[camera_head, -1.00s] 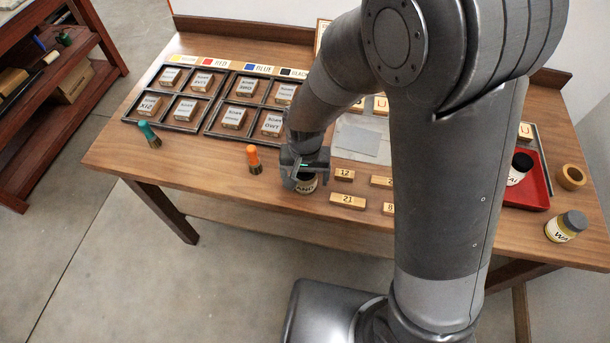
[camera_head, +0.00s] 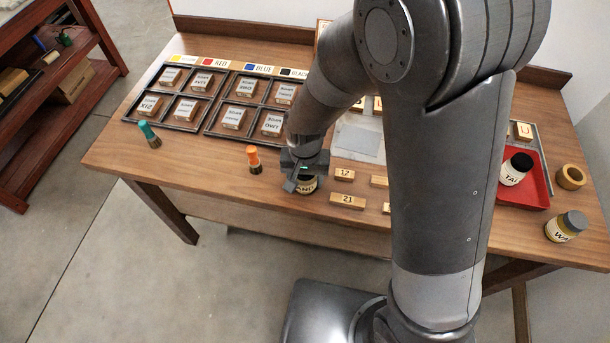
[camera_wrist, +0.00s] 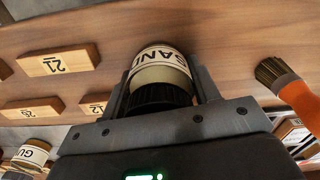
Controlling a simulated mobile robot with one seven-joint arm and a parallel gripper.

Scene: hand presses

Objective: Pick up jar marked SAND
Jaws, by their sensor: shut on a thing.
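The jar marked SAND (camera_wrist: 160,67) is between my gripper's fingers in the wrist view, its dark lid toward the palm and its cream label readable. In the head view the jar (camera_head: 307,185) shows below my gripper (camera_head: 304,176), near the table's front edge. My gripper (camera_wrist: 165,88) is shut on the jar, with one finger on each side. I cannot tell whether the jar's base touches the table.
An orange-handled brush (camera_head: 254,160) stands close to the left of the jar. Number blocks, such as 21 (camera_head: 347,201) and 12 (camera_head: 344,174), lie to its right. Divided trays (camera_head: 207,113) are behind. A red tray (camera_head: 541,193) is at right.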

